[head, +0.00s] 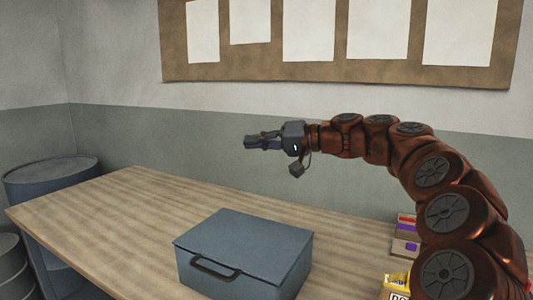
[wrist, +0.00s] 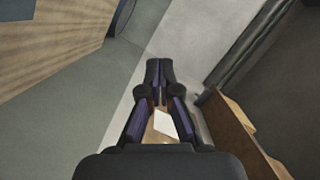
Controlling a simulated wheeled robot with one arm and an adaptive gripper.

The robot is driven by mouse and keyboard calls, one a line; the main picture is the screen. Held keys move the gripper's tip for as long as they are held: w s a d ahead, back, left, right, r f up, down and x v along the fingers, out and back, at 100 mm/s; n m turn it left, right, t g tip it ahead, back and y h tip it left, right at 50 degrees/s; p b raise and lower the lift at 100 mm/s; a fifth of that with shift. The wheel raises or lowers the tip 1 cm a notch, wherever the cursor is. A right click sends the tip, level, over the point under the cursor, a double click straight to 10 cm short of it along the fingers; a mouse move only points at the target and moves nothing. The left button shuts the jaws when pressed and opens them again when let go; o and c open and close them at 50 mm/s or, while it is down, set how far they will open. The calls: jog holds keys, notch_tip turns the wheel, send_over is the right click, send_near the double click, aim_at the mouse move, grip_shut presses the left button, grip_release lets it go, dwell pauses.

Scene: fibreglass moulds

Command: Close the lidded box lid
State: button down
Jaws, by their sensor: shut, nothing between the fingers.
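The lidded box (head: 245,252) is blue-grey with a dark handle (head: 214,268) on its front. It stands on the wooden table, and its lid lies flat across the top with no gap that I can make out. My gripper (head: 248,143) is up in the air above and behind the box, pointing left and clear of it. Its fingers are together and hold nothing. In the wrist view the closed fingertips (wrist: 158,72) show against the room, and the box is not seen there.
The wooden table (head: 110,215) is bare left of the box. Small colourful packages (head: 405,238) and a yellow item (head: 395,282) lie at the right, beside my arm. A blue drum (head: 50,180) stands past the left edge. A pinboard (head: 350,74) with papers hangs behind.

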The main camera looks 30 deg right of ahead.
aim_at(204, 270)
jog(key=s+a+f+n+h+b, duration=0.1)
jog(key=s+a+f+n+b, duration=0.2)
jog(key=a+f+b, duration=0.2)
jog(key=s+a+f+n+t+h+b, duration=0.1)
jog(key=s+a+f+n+b, duration=0.3)
jog(key=f+b, duration=0.5)
jog(key=s+a+f+n+h+b, duration=0.1)
jog(key=s+a+f+n+b, duration=0.2)
jog(key=b, duration=0.9)
jog(key=shift+s+a+f+h+b, duration=0.1)
jog(key=shift+a+f, duration=0.35)
jog(key=shift+f, duration=0.35)
jog(key=shift+s+a+f+h+b, duration=0.1)
jog(key=shift+a+f, duration=0.35)
jog(key=shift+f, duration=0.3)
jog(key=shift+a+f+h+b, duration=0.1)
jog(key=shift+a+f, duration=0.35)
jog(key=shift+f, duration=0.35)
jog(key=shift+a+f+n+t+b, duration=0.1)
jog(key=shift+f+n+t+b, duration=0.2)
jog(key=shift+f+n+b, duration=0.5)
jog(key=shift+f, duration=0.35)
